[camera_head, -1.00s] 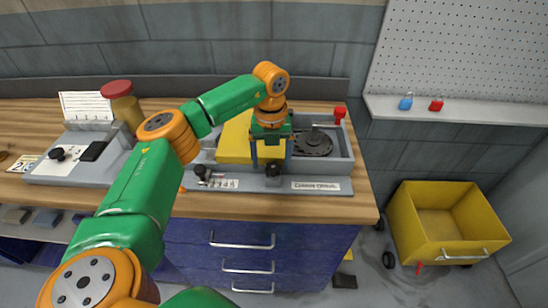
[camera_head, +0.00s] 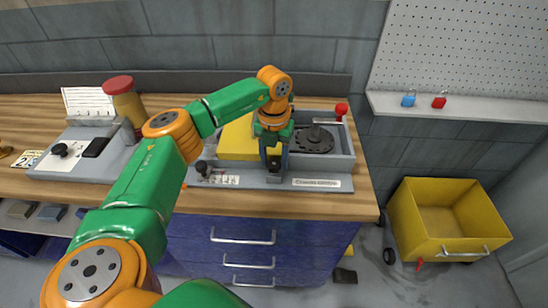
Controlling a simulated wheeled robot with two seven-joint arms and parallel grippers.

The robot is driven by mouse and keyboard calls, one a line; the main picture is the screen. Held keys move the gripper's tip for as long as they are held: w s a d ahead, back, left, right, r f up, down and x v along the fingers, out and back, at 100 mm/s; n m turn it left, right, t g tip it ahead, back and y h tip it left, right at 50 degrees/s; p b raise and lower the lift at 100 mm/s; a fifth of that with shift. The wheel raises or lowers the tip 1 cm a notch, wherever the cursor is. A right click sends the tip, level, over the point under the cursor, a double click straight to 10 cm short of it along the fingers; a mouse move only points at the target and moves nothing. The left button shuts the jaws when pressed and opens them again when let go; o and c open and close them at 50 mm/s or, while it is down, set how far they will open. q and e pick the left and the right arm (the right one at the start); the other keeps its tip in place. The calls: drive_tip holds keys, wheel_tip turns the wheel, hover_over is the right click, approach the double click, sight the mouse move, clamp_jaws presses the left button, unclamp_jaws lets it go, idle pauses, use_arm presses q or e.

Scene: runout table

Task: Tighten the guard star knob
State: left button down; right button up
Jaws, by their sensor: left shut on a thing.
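The guard star knob (camera_head: 274,165) is a small dark knob on the front ledge of the grey machine (camera_head: 343,184), by the yellow guard (camera_head: 235,139). My left gripper (camera_head: 273,164) reaches down from above and is shut on this knob. Its fingers and wrist hide most of the knob, so its turn angle cannot be told. My right gripper is not in view.
Another black knob (camera_head: 202,167) stands to the left on the same ledge. A round dark disc (camera_head: 312,140) and a red knob (camera_head: 341,109) are at the machine's right. A grey control box (camera_head: 75,160) stands left. A yellow cart (camera_head: 447,215) is on the floor.

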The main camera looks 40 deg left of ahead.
sight(274, 163)
use_arm(q)
drive_tip(key=shift+m, duration=0.4)
drive_tip(key=shift+c, duration=1.4)
unclamp_jaws()
drive_tip(key=shift+w, duration=0.1)
wheel_tip(274, 163, up, 6)
drive_tip(key=shift+r+b, duration=0.1)
drive_tip(key=shift+b, duration=0.75)
drive_tip(key=shift+r, duration=0.45)
drive_tip(key=shift+f, duration=0.15)
